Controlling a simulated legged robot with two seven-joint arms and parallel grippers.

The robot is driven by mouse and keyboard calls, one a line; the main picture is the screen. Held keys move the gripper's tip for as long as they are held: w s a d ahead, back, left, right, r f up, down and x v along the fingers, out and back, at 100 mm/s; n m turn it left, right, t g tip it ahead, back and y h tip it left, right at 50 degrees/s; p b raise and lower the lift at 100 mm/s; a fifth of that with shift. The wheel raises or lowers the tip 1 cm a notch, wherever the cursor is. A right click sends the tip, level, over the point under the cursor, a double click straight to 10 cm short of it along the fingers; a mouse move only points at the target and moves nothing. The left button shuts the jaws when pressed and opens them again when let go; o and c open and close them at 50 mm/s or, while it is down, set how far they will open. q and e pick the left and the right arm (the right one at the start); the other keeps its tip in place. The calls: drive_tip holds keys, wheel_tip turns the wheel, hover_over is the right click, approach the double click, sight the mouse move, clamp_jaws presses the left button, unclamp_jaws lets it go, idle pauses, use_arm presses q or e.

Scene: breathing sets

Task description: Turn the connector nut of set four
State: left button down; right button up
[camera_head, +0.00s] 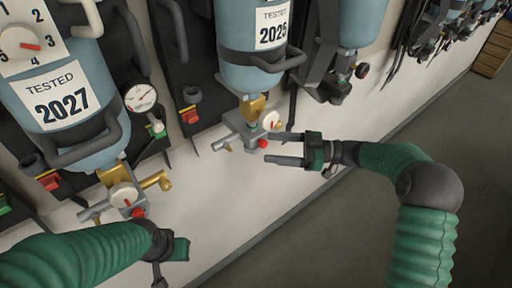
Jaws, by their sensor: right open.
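A blue cylinder (258,76) labelled "TESTED 2025" hangs on the wall. Below it are a brass connector nut (253,107) and a grey valve block with a small gauge (271,118) and a red knob (263,143). My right gripper (285,148) is open and empty, its two fingers pointing left at that valve block, close to the red knob. Another cylinder (80,105), labelled "TESTED 2027", has a brass fitting (158,181) and a gauge below it. My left gripper (178,250) is lower left; its fingers cannot be made out. Which set is four cannot be told.
A numbered dial (20,42) with a red pointer is at upper left. A round gauge (140,97) hangs between the cylinders. More sets line the wall to the right. A wooden crate (494,50) stands at far right. The floor (345,235) is clear.

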drive_tip(key=s+d+b, duration=0.1)
drive_tip(key=d, duration=0.9)
drive_tip(key=shift+s+d, duration=0.15)
drive_tip(key=shift+s, duration=0.05)
